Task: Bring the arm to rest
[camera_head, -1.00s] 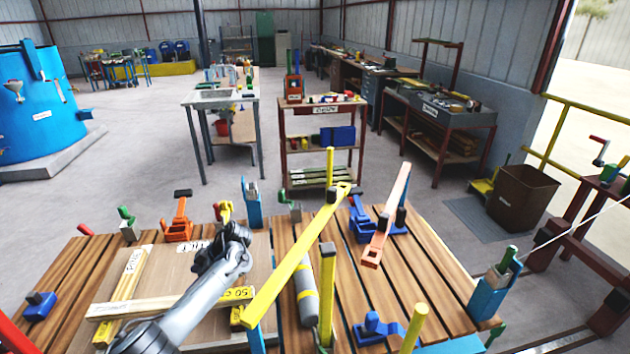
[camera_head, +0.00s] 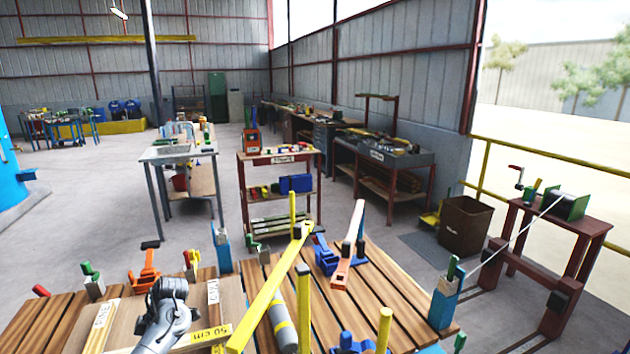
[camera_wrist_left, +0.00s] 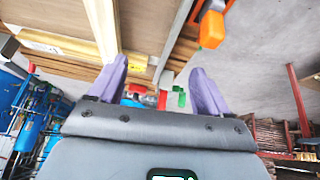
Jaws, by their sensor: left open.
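My left gripper (camera_wrist_left: 157,80) shows in the left wrist view with its two purple fingers spread apart and nothing between them. Beyond the fingers are a pale board (camera_wrist_left: 65,42), red and green small parts, and an orange block (camera_wrist_left: 212,29). In the head view a grey part of my left arm (camera_head: 165,318) rises over the near left of the slatted workbench (camera_head: 395,290); its fingers cannot be made out there. My right gripper is in neither view.
The workbench carries an orange clamp (camera_head: 146,270), a blue clamp (camera_head: 328,257), a long yellow bar (camera_head: 268,295) and upright yellow posts (camera_head: 304,300). A shelf trolley (camera_head: 280,180) stands behind. A brown bin (camera_head: 465,225) and red winch stand (camera_head: 555,250) are at right.

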